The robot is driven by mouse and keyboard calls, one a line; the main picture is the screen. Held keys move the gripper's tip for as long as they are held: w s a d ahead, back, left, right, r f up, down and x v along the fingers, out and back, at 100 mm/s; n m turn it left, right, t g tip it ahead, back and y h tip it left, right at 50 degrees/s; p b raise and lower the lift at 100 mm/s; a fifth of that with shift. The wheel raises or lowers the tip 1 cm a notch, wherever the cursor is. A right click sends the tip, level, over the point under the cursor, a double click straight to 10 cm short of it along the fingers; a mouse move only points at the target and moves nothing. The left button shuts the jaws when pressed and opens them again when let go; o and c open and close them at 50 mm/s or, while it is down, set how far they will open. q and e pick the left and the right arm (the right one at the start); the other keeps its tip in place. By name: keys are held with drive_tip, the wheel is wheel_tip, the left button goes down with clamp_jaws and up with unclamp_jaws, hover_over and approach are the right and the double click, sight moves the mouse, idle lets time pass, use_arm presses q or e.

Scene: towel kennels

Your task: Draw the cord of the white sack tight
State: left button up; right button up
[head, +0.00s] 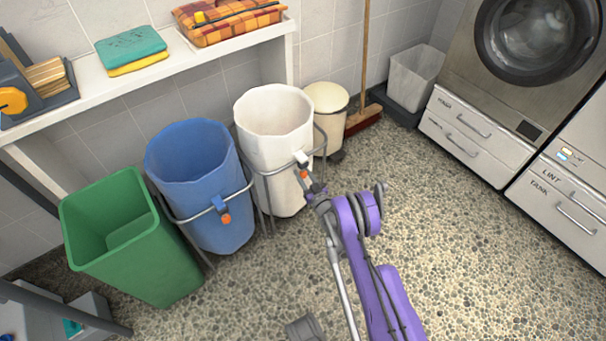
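The white sack (275,113) hangs open-mouthed in a grey metal frame, between the blue sack and the cream bin. At its front right rim is a white cord lock (301,157) with a small orange end piece (304,174) just below it. My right gripper (313,187) is at the end of the purple arm, right by the orange piece. The fingers are small and partly merge with the cord end, so I cannot tell whether they are open, touching it or shut on it. My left gripper is not in view.
A blue sack (200,170) with its own orange-ended cord hangs left of the white one, beside a green bin (125,240). A cream bin (327,105) and a broom (364,60) stand behind right. Steel machines line the right side. The speckled floor (470,250) is clear.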

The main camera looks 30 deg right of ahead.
clamp_jaws()
idle(1.0)
